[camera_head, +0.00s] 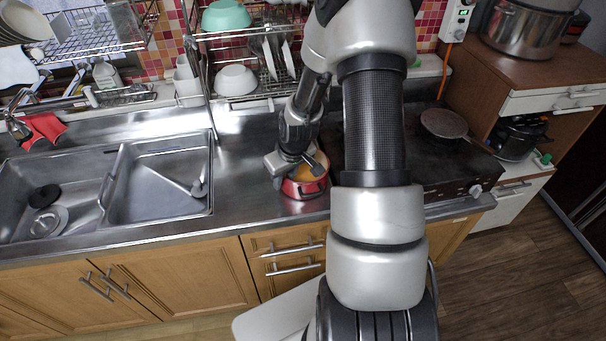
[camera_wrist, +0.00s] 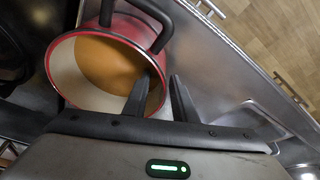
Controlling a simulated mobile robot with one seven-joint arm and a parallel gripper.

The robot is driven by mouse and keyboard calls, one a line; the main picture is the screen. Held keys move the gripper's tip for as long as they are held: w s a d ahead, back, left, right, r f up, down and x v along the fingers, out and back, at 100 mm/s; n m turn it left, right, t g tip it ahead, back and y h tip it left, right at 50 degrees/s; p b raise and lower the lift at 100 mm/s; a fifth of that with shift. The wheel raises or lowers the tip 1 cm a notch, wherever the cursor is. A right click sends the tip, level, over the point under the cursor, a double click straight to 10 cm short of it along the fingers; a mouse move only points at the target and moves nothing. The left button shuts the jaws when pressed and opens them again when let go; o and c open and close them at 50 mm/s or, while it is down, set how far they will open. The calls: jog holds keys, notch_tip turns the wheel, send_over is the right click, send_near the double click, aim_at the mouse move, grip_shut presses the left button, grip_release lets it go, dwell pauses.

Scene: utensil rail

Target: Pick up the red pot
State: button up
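The red pot (camera_head: 304,188) stands on the steel counter between the sink and the stove. In the wrist view the pot (camera_wrist: 62,52) shows a red outside, a pale inside, orange contents and black handles. My gripper (camera_head: 291,168) is low over the pot's left side in the head view. In the wrist view my gripper (camera_wrist: 161,76) has its two fingers apart, one over the pot's opening and the other just outside the rim. The pot's wall lies between them; contact is not clear. My arm hides part of the counter beside the pot.
The sink (camera_head: 160,180) is left of the pot. The dark stove (camera_head: 450,165) with a pan (camera_head: 444,124) is to the right. A dish rack (camera_head: 250,98) with bowls stands behind. The counter's front edge is close to the pot.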

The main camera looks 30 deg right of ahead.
jog(key=shift+c, duration=0.5)
grip_shut()
dwell(0.8)
